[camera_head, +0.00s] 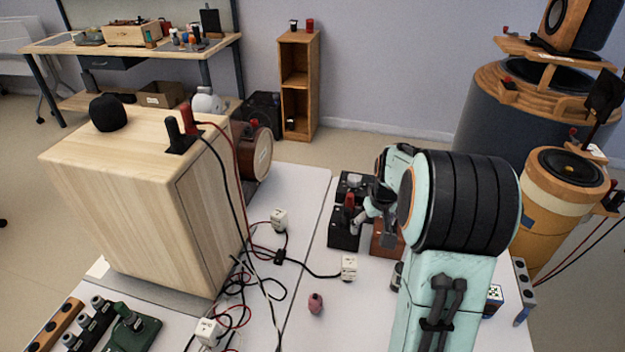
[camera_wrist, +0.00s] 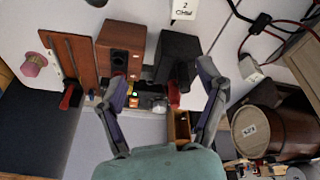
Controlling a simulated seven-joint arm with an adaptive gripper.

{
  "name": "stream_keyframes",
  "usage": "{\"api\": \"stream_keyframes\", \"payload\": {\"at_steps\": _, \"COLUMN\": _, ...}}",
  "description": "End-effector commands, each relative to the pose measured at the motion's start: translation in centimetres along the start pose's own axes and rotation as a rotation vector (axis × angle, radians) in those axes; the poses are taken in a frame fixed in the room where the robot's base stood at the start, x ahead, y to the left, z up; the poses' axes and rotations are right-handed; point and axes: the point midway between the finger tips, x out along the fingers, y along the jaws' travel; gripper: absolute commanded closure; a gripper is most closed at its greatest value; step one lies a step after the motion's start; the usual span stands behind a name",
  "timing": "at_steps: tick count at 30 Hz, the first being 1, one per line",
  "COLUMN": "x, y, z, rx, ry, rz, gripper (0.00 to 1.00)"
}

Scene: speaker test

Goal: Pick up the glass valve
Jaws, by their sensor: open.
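I cannot make out a glass valve with certainty in either view. In the wrist view a small pale, shiny piece (camera_wrist: 159,106) lies among small parts between my fingers; its kind is unclear. My gripper (camera_wrist: 162,76) is open, its two fingers spread wide with nothing held. In the head view my gripper (camera_head: 373,228) is over the small boxes at the middle right, partly hidden by my own arm. Below it in the wrist view are a red-brown speaker box (camera_wrist: 121,48) and a black box (camera_wrist: 180,45), with a red piece (camera_wrist: 173,94) near the black one.
A large wooden cabinet (camera_head: 120,165) with cables stands left. White blocks (camera_head: 349,268) and a small dark-pink object (camera_head: 316,304) lie on the white table. A pink knob-like object (camera_wrist: 33,64) and brown board (camera_wrist: 72,58) show in the wrist view. Speakers (camera_head: 565,180) stand right.

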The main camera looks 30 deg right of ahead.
Motion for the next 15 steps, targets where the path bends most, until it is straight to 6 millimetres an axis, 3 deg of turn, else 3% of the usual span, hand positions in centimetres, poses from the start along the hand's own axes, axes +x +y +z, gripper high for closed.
{"api": "stream_keyframes", "payload": {"at_steps": 1, "x": 2.2, "y": 2.5, "z": 1.9, "rx": 0.072, "ry": -0.05, "rz": -0.008, "gripper": 0.28}}
{"api": "stream_keyframes", "payload": {"at_steps": 3, "x": 4.4, "y": 4.6, "z": 4.5, "rx": 0.145, "ry": -0.106, "rz": -0.023, "gripper": 0.28}}
{"api": "stream_keyframes", "payload": {"at_steps": 6, "x": 5.5, "y": 6.2, "z": 6.5, "rx": 0.205, "ry": -0.138, "rz": -0.029, "gripper": 0.28}}
{"api": "stream_keyframes", "payload": {"at_steps": 10, "x": 6.4, "y": 6.7, "z": 7.0, "rx": 0.222, "ry": -0.139, "rz": -0.026, "gripper": 0.28}}
{"api": "stream_keyframes", "payload": {"at_steps": 15, "x": 9.2, "y": 6.6, "z": 7.4, "rx": 0.221, "ry": -0.14, "rz": -0.026, "gripper": 0.28}}
